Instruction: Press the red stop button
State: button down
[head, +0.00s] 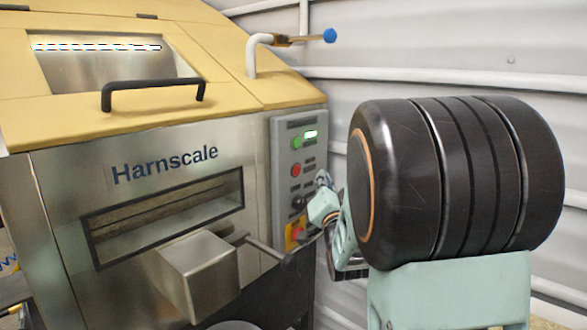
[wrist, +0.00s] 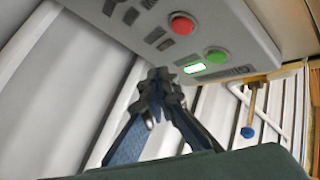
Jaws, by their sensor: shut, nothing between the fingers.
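The round red button (head: 295,170) sits on the grey control panel (head: 283,200) at the machine's right side, below a green button (head: 297,142). In the wrist view the red button (wrist: 181,24) is above and right of my fingertips, with the green button (wrist: 217,56) to its lower right. My gripper (head: 323,179) is just right of the panel in the head view, partly hidden by my arm. In the wrist view my gripper (wrist: 160,76) has its fingertips together, empty. They appear apart from the red button.
A lit green indicator (head: 310,134) is at the panel's top. A dark knob (head: 298,202) and a red-orange knob on a yellow plate (head: 292,240) are lower. A blue-tipped valve handle (head: 329,36) is above. A ribbed wall (head: 430,50) stands behind.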

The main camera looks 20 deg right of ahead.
aim_at(297, 171)
jog(key=shift+w+a, duration=0.7)
jog(key=shift+w, duration=0.35)
jog(key=shift+w+a, duration=0.65)
jog(key=shift+w, duration=0.35)
jog(key=shift+w+a+b, duration=0.25)
jog(key=shift+w+b, duration=0.1)
jog(key=shift+b, duration=0.3)
jog(key=shift+w+a, duration=0.25)
jog(key=shift+w, duration=0.15)
jog(key=shift+s+b, duration=0.1)
jog(key=shift+b, duration=0.2)
jog(key=shift+s+d+b, duration=0.45)
jog(key=shift+s+b, duration=0.05)
jog(key=shift+s, duration=0.15)
jog(key=shift+d, duration=0.1)
